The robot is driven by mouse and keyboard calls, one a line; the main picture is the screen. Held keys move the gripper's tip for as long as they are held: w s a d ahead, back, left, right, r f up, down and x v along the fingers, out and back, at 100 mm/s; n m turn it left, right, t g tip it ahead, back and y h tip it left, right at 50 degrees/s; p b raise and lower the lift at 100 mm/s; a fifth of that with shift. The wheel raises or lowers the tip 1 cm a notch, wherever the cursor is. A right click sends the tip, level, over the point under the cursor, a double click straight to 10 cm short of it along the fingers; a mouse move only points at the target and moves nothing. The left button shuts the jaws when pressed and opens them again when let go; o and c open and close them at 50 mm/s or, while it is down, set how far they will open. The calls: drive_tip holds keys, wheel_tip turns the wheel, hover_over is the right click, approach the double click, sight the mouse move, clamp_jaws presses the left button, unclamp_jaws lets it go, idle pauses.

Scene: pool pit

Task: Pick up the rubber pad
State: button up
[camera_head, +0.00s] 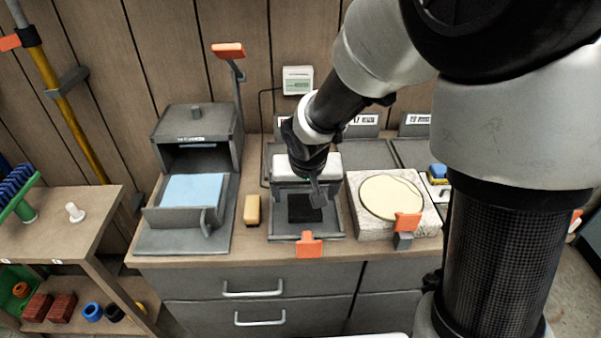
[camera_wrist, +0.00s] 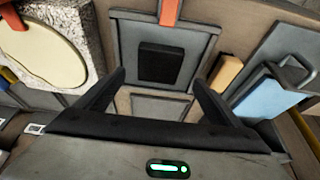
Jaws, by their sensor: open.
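The rubber pad (camera_head: 304,208) is a small black square lying flat on a grey tray (camera_head: 330,230) on the counter. In the wrist view the pad (camera_wrist: 160,64) lies beyond my fingertips, on the bare grey tray surface. My gripper (camera_head: 317,198) hangs over the tray, and in the head view a finger overlaps the pad's right side. In the wrist view my gripper (camera_wrist: 158,82) has its two fingers spread wide with nothing between them. I cannot tell its exact height above the pad.
An orange-tipped handle (camera_head: 309,245) rises at the tray's front edge. A yellow block (camera_head: 252,210) and a grey bin with blue sheets (camera_head: 193,189) stand left. A stone block with a cream disc (camera_head: 390,197) stands close on the right. A white-topped part (camera_head: 290,165) sits behind the pad.

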sight(305, 205)
drive_tip(key=shift+b+x, duration=1.05)
drive_tip(key=shift+x, duration=2.1)
drive_tip(key=shift+d, duration=0.1)
drive_tip(key=shift+c, duration=0.2)
